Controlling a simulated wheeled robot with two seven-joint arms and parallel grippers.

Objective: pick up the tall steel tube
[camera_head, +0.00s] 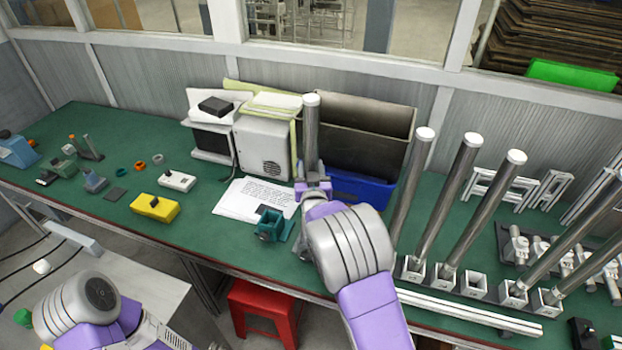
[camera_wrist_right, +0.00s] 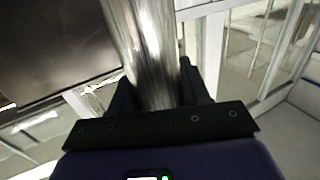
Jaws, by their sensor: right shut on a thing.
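My right gripper (camera_head: 313,186) is shut on a tall steel tube (camera_head: 311,135) with a white top. The tube stands close to upright above the middle of the green bench, in front of the dark open box. In the right wrist view the tube (camera_wrist_right: 148,50) runs up between the two dark fingers (camera_wrist_right: 157,95). Its lower end is hidden by my arm in the head view. Several similar steel tubes (camera_head: 448,195) stand tilted in the picture in square metal sockets at the right. One socket (camera_head: 474,284) between them is empty. My left gripper is out of view.
Behind the held tube are a dark box (camera_head: 365,125), a blue bin (camera_head: 360,188) and a white case (camera_head: 262,148). A teal vise (camera_head: 271,226) and a paper sheet (camera_head: 250,200) lie left of my right arm. A red stool (camera_head: 265,308) stands below the bench.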

